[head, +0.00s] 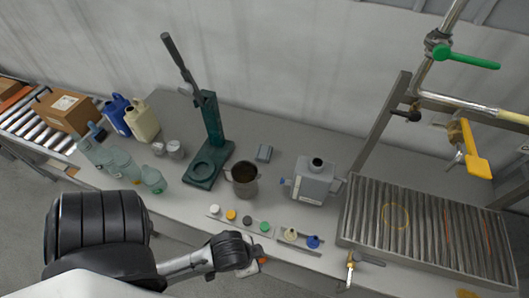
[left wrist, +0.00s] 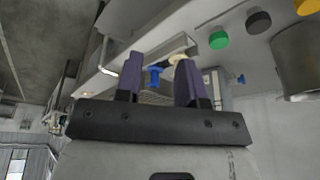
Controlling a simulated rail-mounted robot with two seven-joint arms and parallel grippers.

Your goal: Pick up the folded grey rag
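The folded grey rag looks to be the small grey-blue block (head: 264,152) on the bench, behind the metal pot and to the right of the green stand. It does not show clearly in the left wrist view. My left gripper is low at the bench's front edge in the head view, well apart from the rag, with its fingers mostly hidden there by my own wrist. In the left wrist view my left gripper (left wrist: 160,62) has its two dark purple fingers apart with nothing held between them. My right gripper is not in view.
A metal pot (head: 244,179), a green press stand (head: 205,170) and a grey jerrycan (head: 314,181) stand around the rag. Several coloured caps line the front edge, including a green cap (head: 265,227). A ribbed grate (head: 425,230) fills the right. Bottles stand left.

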